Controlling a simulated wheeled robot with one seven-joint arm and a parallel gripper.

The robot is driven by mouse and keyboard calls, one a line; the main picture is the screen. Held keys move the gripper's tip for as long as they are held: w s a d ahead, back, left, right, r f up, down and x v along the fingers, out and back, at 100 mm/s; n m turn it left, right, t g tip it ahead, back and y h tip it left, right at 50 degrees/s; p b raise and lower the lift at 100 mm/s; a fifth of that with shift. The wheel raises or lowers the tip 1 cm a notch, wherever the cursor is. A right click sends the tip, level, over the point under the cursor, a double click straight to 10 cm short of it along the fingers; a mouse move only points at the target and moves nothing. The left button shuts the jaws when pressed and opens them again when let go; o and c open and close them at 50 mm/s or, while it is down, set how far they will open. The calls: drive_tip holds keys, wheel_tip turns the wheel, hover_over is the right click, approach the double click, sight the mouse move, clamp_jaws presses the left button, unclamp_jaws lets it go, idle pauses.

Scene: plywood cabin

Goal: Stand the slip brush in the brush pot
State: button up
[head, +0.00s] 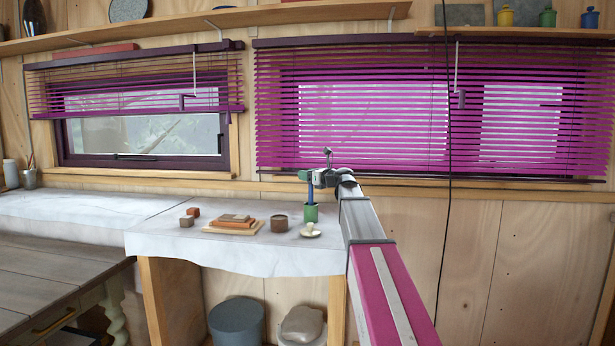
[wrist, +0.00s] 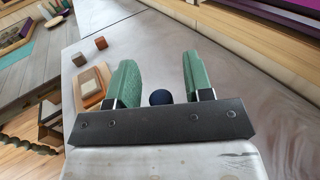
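The slip brush (head: 310,191) is a dark blue upright shaft. Its lower end goes into a small green pot (head: 311,212), the brush pot, near the front right of the marble-topped counter. My gripper (head: 309,177) is at the top of the brush. In the wrist view my gripper (wrist: 158,78) has its green finger pads wide apart. The round dark blue end of the brush (wrist: 160,97) lies between them, with gaps on both sides. The pot and the brush's lower part are hidden in the wrist view.
A brown cup (head: 279,223) and a cream knobbed piece (head: 311,232) stand close to the pot. A stack of tiles on a board (head: 234,224) and two small blocks (head: 188,218) lie further left. A window blind (head: 360,110) hangs behind.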

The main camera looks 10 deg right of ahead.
drive_tip(key=v, duration=1)
drive_tip(key=shift+s+d, duration=0.25)
drive_tip(key=shift+s, duration=0.05)
idle(0.4)
